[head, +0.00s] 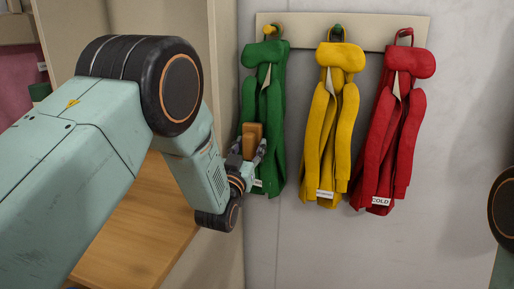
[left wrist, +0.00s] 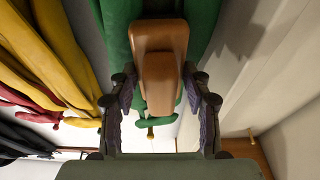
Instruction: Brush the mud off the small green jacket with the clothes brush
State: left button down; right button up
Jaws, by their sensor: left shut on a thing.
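The small green jacket (head: 266,85) hangs from a wall peg at the left end of the row. My left gripper (head: 249,154) is shut on the brown clothes brush (head: 252,135) and holds it upright in front of the jacket's middle. In the left wrist view the brush (left wrist: 160,80) sits between both fingers, with the green jacket (left wrist: 202,22) close behind it. I cannot tell whether the brush touches the cloth. No mud shows on the visible jacket; the part behind brush and gripper is hidden. My right gripper is out of view.
A yellow jacket (head: 341,100) and a red jacket (head: 396,120), labelled COLD, hang to the right on the same peg board (head: 383,25). A beige cabinet side (head: 225,80) stands close at left, with a wooden shelf (head: 140,225). The wall at right is bare.

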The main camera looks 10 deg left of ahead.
aim_at(247, 148)
pick_arm(q)
jog(key=shift+a+r, duration=0.15)
jog(key=shift+s+f+p, duration=0.25)
jog(key=shift+s+p, duration=0.2)
jog(key=shift+s, duration=0.2)
jog(key=s, duration=0.2)
jog(key=shift+s+r+p, duration=0.1)
jog(key=shift+s+p, duration=0.2)
jog(key=shift+s, duration=0.05)
jog(key=shift+v, duration=0.8)
jog(key=shift+s+r, duration=0.1)
jog(key=shift+s, duration=0.05)
